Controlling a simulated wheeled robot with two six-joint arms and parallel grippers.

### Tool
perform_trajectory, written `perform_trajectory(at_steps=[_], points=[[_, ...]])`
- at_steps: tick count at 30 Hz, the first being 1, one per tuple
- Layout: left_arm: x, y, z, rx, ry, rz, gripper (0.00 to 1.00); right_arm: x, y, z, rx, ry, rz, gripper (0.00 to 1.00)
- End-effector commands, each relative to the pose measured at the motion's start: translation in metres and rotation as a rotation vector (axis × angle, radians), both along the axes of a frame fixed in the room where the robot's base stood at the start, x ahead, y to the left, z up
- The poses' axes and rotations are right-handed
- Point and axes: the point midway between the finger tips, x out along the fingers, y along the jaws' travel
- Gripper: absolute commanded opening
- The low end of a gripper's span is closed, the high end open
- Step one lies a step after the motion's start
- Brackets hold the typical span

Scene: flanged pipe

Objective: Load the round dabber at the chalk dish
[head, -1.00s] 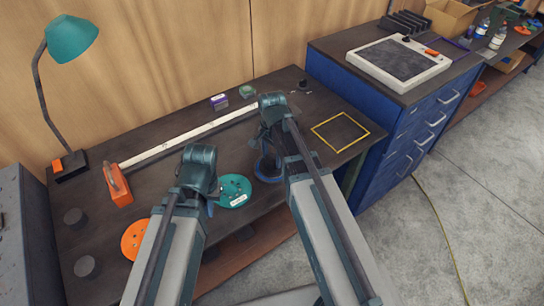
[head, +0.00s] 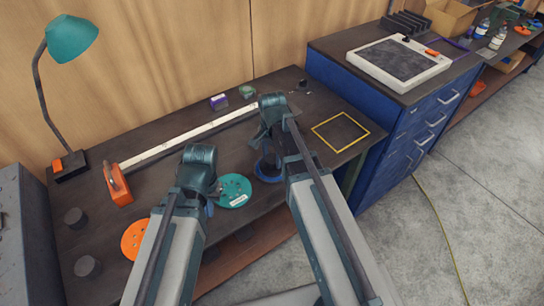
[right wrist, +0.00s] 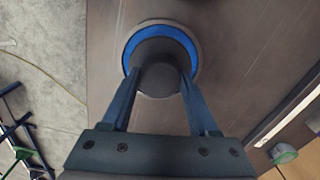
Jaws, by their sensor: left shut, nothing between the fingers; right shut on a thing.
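The round dabber (right wrist: 158,82) is a dark, round-topped piece between the fingers of my right gripper (right wrist: 159,74), which is shut on it. In the head view the dish (head: 268,178) shows as a blue-edged disc under my right arm. My left gripper (head: 210,208) is shut and empty, mostly hidden by its own wrist, near a green disc.
The green disc (head: 235,190) and an orange disc (head: 133,240) lie on the bench. A yellow-outlined square (head: 340,132) to the right is empty.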

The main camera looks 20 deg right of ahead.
Motion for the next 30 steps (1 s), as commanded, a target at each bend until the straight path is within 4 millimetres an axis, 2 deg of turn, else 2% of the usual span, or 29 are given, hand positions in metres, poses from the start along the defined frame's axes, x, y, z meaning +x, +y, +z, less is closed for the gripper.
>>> perform_trajectory(at_steps=[30], points=[[0.000,0.000,0.071,0.000,0.000,-0.001,0.00,0.000,0.000,0.071,0.000,0.000,0.000,0.16]])
